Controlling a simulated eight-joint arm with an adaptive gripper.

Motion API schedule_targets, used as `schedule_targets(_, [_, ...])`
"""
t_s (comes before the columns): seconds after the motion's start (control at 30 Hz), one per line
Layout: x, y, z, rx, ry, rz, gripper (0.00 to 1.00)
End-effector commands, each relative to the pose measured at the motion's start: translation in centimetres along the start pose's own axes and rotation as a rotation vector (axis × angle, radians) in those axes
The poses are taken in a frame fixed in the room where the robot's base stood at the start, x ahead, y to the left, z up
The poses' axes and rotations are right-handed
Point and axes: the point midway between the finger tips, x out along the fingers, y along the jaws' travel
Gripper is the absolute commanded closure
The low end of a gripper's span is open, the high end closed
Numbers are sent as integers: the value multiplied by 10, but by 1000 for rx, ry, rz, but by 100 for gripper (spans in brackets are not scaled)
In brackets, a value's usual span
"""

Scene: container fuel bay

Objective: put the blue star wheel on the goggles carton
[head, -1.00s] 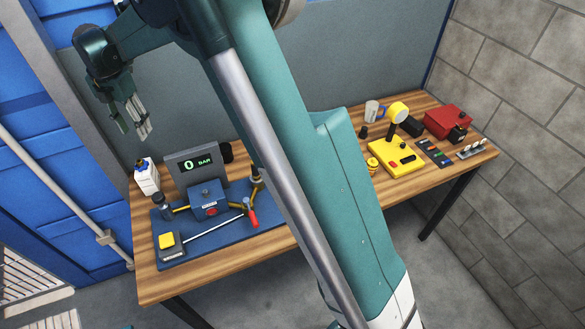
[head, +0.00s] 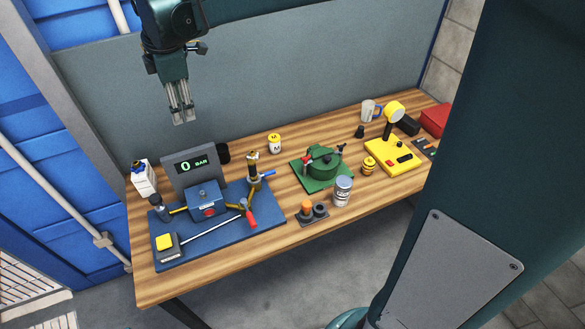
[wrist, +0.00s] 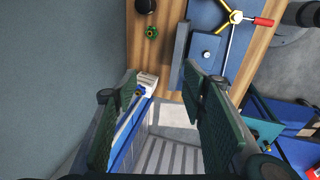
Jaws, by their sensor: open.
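A small white carton (head: 144,183), which looks like the goggles carton, stands upright at the left back end of the bench. A small dark blue knob-like piece (head: 138,166), seemingly the blue star wheel, sits on its top. In the wrist view the white carton (wrist: 148,79) shows near the picture's middle, with the blue piece (wrist: 140,91) partly behind the left finger. My gripper (head: 183,116) is open and empty, above and to the right of the carton, apart from it. Its spread fingers also show in the wrist view (wrist: 160,84).
A grey gauge display (head: 193,172) stands right of the carton, on or behind a blue pump board (head: 255,225). A green round piece (wrist: 152,31) lies behind the display. A green valve (head: 322,167) and yellow device (head: 390,158) stand farther right. A grey panel backs the bench.

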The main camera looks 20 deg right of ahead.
Motion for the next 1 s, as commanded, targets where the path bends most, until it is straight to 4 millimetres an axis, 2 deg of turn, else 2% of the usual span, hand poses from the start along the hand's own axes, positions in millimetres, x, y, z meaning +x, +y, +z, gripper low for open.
schedule_targets(0.2, [-23, -36, 31, 191, 3, 45, 58])
schedule_targets(0.5, [-45, -87, 68, 454, 17, 106, 58])
schedule_targets(1.0, [-63, -179, 120, 891, 67, 207, 58])
